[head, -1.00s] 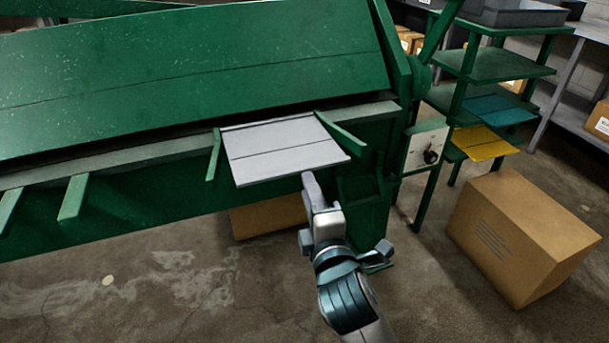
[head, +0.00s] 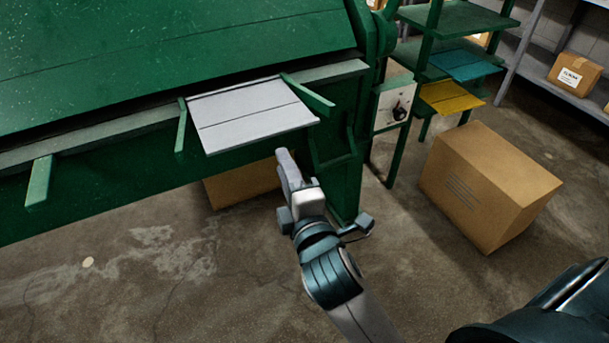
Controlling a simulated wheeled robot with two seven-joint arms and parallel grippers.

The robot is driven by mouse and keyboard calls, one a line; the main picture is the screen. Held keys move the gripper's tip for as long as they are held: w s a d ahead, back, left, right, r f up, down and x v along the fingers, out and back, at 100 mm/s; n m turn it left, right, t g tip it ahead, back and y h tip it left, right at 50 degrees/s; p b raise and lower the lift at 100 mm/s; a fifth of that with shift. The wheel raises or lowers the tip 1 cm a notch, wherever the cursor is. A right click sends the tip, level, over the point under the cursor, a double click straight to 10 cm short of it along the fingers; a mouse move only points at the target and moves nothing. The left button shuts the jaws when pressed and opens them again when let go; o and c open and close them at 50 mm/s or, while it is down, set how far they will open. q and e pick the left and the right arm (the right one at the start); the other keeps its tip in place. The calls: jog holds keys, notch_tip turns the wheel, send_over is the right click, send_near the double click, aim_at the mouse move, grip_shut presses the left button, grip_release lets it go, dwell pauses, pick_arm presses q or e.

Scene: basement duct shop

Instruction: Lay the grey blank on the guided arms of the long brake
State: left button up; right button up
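The grey blank (head: 252,113) is a flat, light grey sheet with a dark line across it. It lies at the front of the long green brake (head: 180,55), its back edge at the grey bed strip (head: 130,123). A green guided arm (head: 181,126) stands along its left side and another guided arm (head: 308,94) along its right side. What bears it underneath is hidden. My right gripper (head: 283,158) is just in front of the blank's front edge, with a small gap in the picture. Its fingers overlap in this view, so their opening does not show. My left gripper is out of view.
A plain green arm (head: 40,182) juts from the brake at left. A cardboard box (head: 490,185) stands on the floor at right, another box (head: 240,185) under the brake. A green rack (head: 455,20) holds yellow (head: 450,96) and blue (head: 464,65) sheets. The front floor is clear.

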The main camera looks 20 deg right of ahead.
jog(key=s+f+m+g+y, duration=0.1)
jog(key=s+f+m+g, duration=0.25)
jog(key=f, duration=0.65)
jog(key=s+f+m+g+y, duration=0.1)
jog(key=s+f+m+g, duration=0.3)
jog(key=f, duration=0.7)
jog(key=s+f+m+g+y, duration=0.1)
jog(key=s+f+m+g, duration=0.3)
jog(key=s+f, duration=0.9)
jog(key=s+a+m, duration=0.1)
jog(key=s+m, duration=0.1)
jog(key=s, duration=0.1)
jog(key=shift+s+f+m+g+y, duration=0.15)
jog(key=shift+f+m+g+y, duration=0.1)
jog(key=shift+m+g+y, duration=0.15)
jog(key=shift+c, duration=0.6)
